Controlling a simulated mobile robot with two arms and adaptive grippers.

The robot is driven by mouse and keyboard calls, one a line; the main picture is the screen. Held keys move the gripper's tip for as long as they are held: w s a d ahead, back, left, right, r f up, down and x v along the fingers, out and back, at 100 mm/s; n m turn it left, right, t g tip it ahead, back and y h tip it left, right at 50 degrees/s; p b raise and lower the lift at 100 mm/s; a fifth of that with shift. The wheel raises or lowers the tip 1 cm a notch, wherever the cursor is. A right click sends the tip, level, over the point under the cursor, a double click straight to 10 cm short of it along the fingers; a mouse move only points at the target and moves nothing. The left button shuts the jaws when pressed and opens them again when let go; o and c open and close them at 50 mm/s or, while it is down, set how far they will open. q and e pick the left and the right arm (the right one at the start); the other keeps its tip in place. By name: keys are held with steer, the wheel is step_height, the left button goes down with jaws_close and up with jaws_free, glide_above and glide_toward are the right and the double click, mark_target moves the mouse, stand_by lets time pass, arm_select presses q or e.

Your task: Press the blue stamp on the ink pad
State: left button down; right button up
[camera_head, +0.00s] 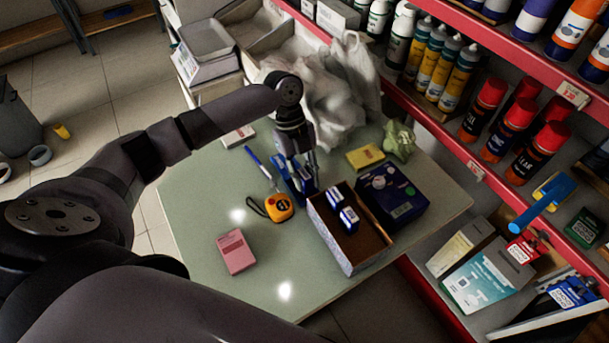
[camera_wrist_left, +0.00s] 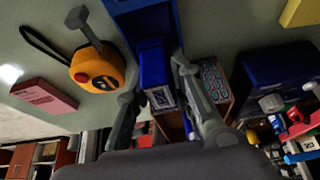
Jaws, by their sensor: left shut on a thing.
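My left gripper (camera_head: 298,172) reaches down over the pale green table, to the left of an open box. In the left wrist view its two fingers (camera_wrist_left: 158,88) are shut on a blue stamp (camera_wrist_left: 155,68), which has a pale label on its end. A flat blue thing, apparently the ink pad (camera_wrist_left: 140,18), lies just beyond the stamp in that view. In the head view the gripper hides most of the stamp and pad, so I cannot tell whether they touch. My right gripper is not in view.
An open box (camera_head: 336,250) holds two blue stamps (camera_head: 349,219). A dark blue box (camera_head: 393,197) stands on its right. A yellow tape measure (camera_head: 278,207), pink box (camera_head: 235,251), yellow pad (camera_head: 365,156) and green crumpled thing (camera_head: 399,141) surround them.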

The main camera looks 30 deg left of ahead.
arm_select(q)
steer(key=shift+f+b, duration=0.3)
steer(key=shift+f, duration=0.3)
stand_by(0.6)
steer(key=shift+s+f, duration=0.1)
steer(key=shift+f, duration=0.05)
stand_by(0.9)
step_height(320, 180, up, 6)
steer(key=p, duration=0.6)
stand_by(0.6)
